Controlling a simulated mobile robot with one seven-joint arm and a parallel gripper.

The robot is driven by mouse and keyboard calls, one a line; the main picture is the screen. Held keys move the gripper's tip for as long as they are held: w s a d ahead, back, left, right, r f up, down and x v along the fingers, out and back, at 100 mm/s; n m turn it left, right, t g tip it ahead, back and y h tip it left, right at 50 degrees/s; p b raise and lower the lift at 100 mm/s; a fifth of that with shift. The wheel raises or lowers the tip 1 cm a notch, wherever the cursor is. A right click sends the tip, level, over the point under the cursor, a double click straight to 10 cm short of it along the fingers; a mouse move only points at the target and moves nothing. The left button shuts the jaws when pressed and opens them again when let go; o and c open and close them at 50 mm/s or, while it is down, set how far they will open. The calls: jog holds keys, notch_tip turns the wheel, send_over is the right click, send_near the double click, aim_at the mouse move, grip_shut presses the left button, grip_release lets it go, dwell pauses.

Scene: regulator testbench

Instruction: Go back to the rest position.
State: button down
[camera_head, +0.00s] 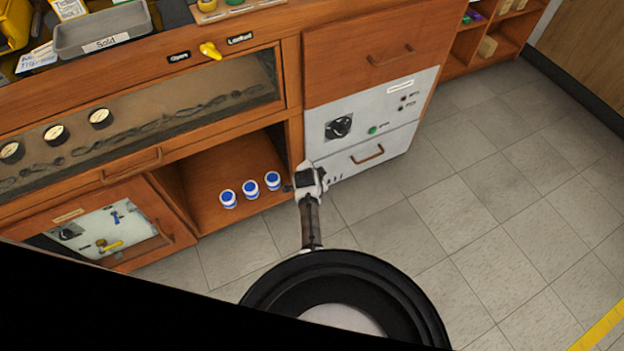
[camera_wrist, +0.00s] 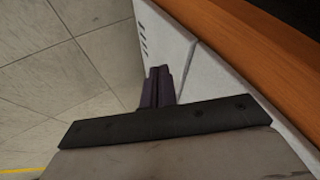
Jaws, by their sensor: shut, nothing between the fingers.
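My gripper (camera_head: 289,187) is low at the front of the wooden bench, by the left edge of the white panel unit (camera_head: 362,122). In the wrist view my gripper's dark fingers (camera_wrist: 159,86) are together with nothing between them. The white panel face (camera_wrist: 215,75) is close beside the fingers in that view; I cannot tell whether they touch it. Part of my arm shows below the gripper in the head view.
Three blue-and-white jars (camera_head: 250,189) stand in the open wooden compartment (camera_head: 215,172), just left of my gripper. A yellow handle (camera_head: 210,51) sits above, between "Open" and "Locked" labels. A grey tray (camera_head: 103,32) is on the bench top. Tiled floor (camera_head: 480,215) at right is clear.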

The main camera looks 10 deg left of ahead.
jog(key=p+v, duration=0.1)
jog(key=v, duration=0.6)
jog(key=shift+s+r, duration=0.15)
jog(key=shift+s, duration=0.05)
